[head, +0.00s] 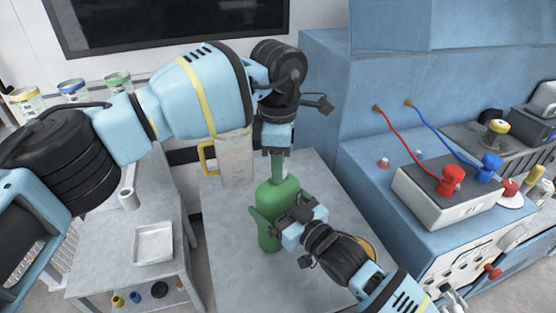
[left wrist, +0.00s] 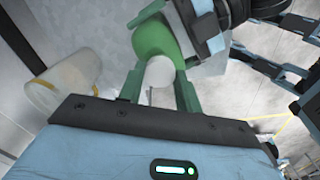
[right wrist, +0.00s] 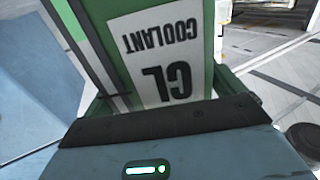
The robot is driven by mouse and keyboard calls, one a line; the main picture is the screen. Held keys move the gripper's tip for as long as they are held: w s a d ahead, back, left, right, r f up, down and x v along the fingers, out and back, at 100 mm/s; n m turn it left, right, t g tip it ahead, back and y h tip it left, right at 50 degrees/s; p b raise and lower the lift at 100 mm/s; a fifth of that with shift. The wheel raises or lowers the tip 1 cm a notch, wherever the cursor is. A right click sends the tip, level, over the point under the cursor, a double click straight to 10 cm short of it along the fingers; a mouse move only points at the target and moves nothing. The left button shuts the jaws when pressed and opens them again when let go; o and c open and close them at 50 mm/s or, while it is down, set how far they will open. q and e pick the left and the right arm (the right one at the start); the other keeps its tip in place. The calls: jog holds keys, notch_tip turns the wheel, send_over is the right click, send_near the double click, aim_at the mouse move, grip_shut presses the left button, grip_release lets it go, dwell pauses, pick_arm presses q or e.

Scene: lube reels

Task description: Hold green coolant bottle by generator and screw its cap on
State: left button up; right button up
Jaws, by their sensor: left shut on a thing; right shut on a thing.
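The green coolant bottle (head: 280,195) stands on the grey table (head: 225,255) beside the blue machine. My right gripper (head: 278,215) is shut on the bottle's body from the front right. In the right wrist view the bottle's white label (right wrist: 165,55) reads COOLANT and CL, upside down. My left gripper (head: 279,165) points down over the bottle's top. It is shut on the white cap (left wrist: 158,72), which shows between its green fingers in the left wrist view and lies in line with the bottle. I cannot tell whether the cap touches the neck.
A clear jug (head: 236,160) with a yellow handle stands behind left of the bottle. The blue machine (head: 400,180) is on the right, with a white box (head: 450,200) and red and blue clamps. A metal tray (head: 153,243) lies on the left bench. The table's front left is bare.

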pick_arm(q)
jog(key=m, duration=0.5)
jog(key=shift+m, duration=0.4)
jog(key=o, duration=1)
jog(key=shift+c, duration=0.2)
jog(key=shift+r, duration=2.25)
